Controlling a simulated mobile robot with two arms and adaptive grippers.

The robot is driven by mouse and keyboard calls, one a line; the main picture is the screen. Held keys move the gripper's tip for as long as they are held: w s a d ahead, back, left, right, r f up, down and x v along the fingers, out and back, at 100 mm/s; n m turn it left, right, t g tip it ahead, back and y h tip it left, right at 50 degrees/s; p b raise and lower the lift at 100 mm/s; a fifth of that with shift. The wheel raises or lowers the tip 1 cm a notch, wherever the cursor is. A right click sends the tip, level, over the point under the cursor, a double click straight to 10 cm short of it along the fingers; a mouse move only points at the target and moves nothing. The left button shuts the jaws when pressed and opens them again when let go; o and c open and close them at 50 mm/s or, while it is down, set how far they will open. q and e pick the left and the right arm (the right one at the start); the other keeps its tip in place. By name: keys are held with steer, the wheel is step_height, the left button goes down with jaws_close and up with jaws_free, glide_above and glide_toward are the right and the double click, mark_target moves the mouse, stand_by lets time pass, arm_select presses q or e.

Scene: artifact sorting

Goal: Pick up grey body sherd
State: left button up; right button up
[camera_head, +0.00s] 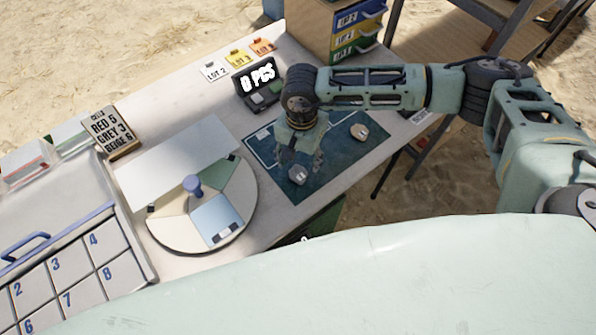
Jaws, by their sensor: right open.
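A small grey sherd (298,175) lies on the dark blue-green mat (345,168), near its front edge. A second, paler sherd (359,131) lies on the mat farther right. My right gripper (301,160) reaches in from the right and points down over the mat. Its fingers are spread and empty, just above and behind the grey sherd in this view. I cannot tell whether they touch it. My left gripper is not in view.
A round sorting turntable (168,235) with a blue knob stands left of the mat. A numbered tray (75,270) is at the far left. A sign (108,130) lists colours.

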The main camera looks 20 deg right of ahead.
mark_target(300, 175)
steer(key=f, duration=0.1)
steer(key=f+p, duration=0.1)
steer(key=f, duration=0.2)
steer(key=shift+s+a+f+p, duration=0.25)
steer(key=shift+s+p, duration=0.1)
steer(key=shift+s, duration=0.05)
steer(key=shift+f, duration=0.3)
steer(key=shift+c, duration=0.4)
steer(key=c, duration=0.9)
steer(key=shift+r, duration=0.1)
